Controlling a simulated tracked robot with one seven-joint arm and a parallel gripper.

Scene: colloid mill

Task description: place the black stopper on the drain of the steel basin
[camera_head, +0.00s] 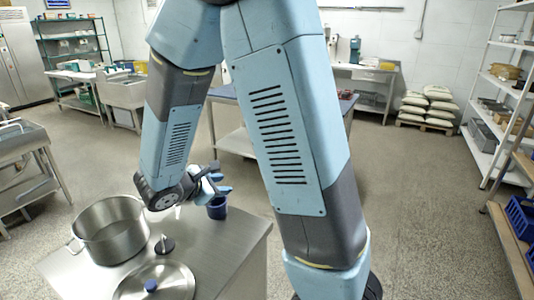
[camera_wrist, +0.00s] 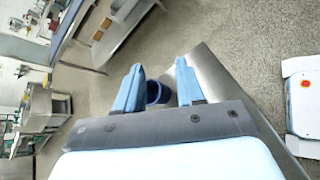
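My gripper (camera_head: 219,184) is open over the far right part of a steel table. In the wrist view its two blue fingers (camera_wrist: 160,66) stand apart with nothing clearly held. A small black piece with an upright knob (camera_head: 165,244), which looks like the stopper, lies on the table to the left of and nearer than my gripper. A steel sink-like basin (camera_head: 22,137) with a tap stands at the left edge of the head view; its drain does not show. I cannot tell for sure that this is the task's basin.
A dark blue cup (camera_head: 217,208) stands below my gripper and shows between the fingers in the wrist view (camera_wrist: 154,92). A steel pot (camera_head: 110,232) and a round lid with a blue knob (camera_head: 172,279) are on the table (camera_head: 225,260). Open floor lies beyond.

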